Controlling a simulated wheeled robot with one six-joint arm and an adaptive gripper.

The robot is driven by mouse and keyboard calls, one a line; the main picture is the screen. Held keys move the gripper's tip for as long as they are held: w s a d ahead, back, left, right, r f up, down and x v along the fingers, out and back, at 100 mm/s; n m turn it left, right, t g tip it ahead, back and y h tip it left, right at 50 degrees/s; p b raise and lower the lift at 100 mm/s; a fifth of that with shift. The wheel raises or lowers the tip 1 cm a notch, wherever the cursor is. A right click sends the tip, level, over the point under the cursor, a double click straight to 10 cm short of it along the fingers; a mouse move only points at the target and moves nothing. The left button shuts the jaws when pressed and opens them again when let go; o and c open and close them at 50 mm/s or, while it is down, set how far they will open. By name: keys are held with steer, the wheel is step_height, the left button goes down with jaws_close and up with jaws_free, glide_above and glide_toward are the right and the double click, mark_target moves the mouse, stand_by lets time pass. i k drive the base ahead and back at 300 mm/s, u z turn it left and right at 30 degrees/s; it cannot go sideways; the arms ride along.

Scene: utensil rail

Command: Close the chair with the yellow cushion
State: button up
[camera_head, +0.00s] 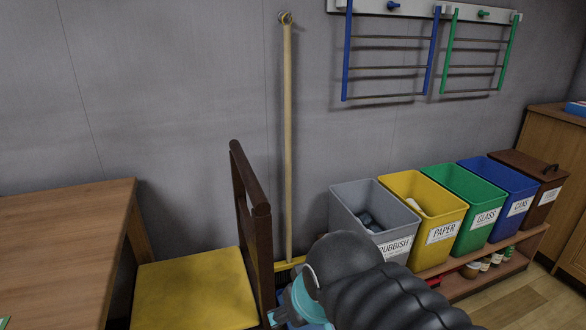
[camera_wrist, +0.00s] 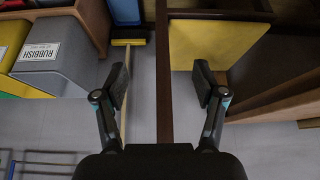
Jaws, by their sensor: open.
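The chair has a yellow cushion (camera_head: 195,290) and a dark brown back (camera_head: 250,185). It stands at the lower middle of the head view, beside the wooden table, with its seat unfolded and flat. In the wrist view the cushion (camera_wrist: 215,45) shows at upper right. My gripper (camera_wrist: 162,82) is open. The dark bar of the chair back (camera_wrist: 164,100) runs between its two fingers, with a visible gap on each side. Whether the bar lies at fingertip depth cannot be told. In the head view my arm hides most of the gripper and the chair's lower right side.
A wooden table (camera_head: 60,240) is close on the left of the chair. A broom (camera_head: 288,140) hangs on the wall behind it. A grey rubbish bin (camera_head: 350,195) and several coloured bins stand on a low shelf to the right. Racks hang above.

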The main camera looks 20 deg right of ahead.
mark_target(232, 288)
steer(key=u, duration=1.2)
steer(key=k, duration=1.05)
steer(key=z, duration=1.7)
steer(key=i, duration=0.55)
steer(key=z, duration=0.05)
